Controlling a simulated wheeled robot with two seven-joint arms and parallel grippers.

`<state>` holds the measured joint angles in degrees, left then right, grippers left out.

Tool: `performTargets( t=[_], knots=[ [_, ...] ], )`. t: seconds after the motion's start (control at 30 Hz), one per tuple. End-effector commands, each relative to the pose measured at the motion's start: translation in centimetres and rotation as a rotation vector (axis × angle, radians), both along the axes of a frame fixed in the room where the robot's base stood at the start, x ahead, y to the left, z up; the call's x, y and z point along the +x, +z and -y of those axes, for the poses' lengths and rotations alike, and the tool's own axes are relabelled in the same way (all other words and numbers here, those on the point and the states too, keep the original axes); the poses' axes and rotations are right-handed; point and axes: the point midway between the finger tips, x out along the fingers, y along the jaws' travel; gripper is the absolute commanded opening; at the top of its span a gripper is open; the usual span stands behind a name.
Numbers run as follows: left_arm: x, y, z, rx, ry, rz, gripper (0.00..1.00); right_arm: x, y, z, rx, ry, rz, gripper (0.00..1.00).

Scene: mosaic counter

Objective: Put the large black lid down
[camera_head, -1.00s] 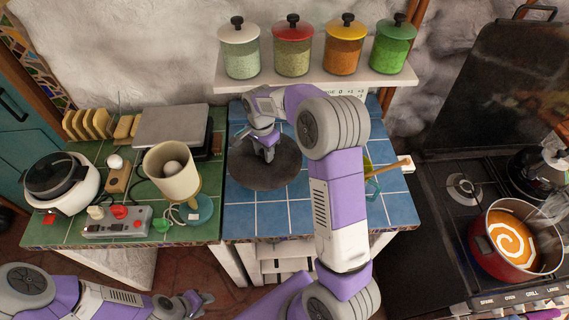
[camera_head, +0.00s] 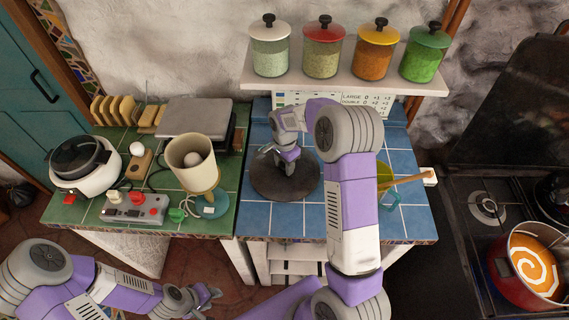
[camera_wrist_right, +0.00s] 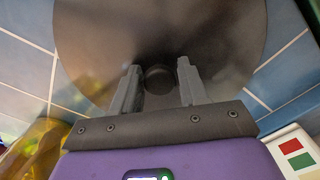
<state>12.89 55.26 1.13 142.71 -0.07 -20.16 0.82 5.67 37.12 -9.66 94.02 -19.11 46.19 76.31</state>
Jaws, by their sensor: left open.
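The large black lid (camera_head: 266,188) is a dark round disc lying level over the blue tiles, left of the middle of that counter. It also fills the upper part of the right wrist view (camera_wrist_right: 215,45), with its round knob (camera_wrist_right: 158,78) in the centre. My right gripper (camera_head: 282,158) reaches down over the lid. In the right wrist view its fingers (camera_wrist_right: 160,78) stand on both sides of the knob, very close to it; contact is not clear. Whether the lid's rim rests fully on the tiles is hard to see. My left gripper (camera_head: 208,297) is open and empty, low in front of the green counter.
A yellow-green container with a wooden handle (camera_head: 405,179) stands right of my right arm. A shelf (camera_head: 345,80) with several jars is behind. The green counter (camera_head: 98,190) holds a cooker, a cup-like vessel and a power strip. A red pot (camera_head: 520,285) sits on the stove.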

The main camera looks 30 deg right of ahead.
Motion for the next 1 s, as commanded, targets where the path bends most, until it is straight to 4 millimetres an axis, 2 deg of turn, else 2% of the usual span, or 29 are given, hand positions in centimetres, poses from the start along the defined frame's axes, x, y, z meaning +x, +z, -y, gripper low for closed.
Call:
performTargets(
  t=[0.03, 0.1, 0.47, 0.57, 0.8, 1.0],
  knots=[
    [0.0, 0.0, 0.0, 0.000, 0.000, 0.000, 0.43, 0.0, 0.0, 0.0, 0.000, 0.000, 0.000, 0.52],
    [0.0, 0.0, 0.0, 0.000, 0.000, 0.000, 0.43, 0.0, 0.0, 0.0, 0.000, 0.000, 0.000, 0.60],
    [0.0, 0.5, 0.0, 0.000, 0.000, 0.000, 0.43, 0.0, 0.6, 0.0, 0.000, 0.001, 0.001, 0.60],
    [0.0, 0.5, 0.0, 0.000, 0.000, 0.000, 0.43, 0.1, 2.0, 0.0, -0.001, 0.001, 0.003, 0.60],
    [0.0, 1.0, 0.0, 0.000, 0.000, 0.000, 0.43, 0.1, 7.3, 0.0, -0.001, 0.001, 0.006, 0.60],
    [0.0, 1.3, 0.0, 0.000, 0.000, 0.000, 0.43, 0.1, 10.8, 0.0, 0.000, 0.001, 0.003, 0.60]
  ],
)
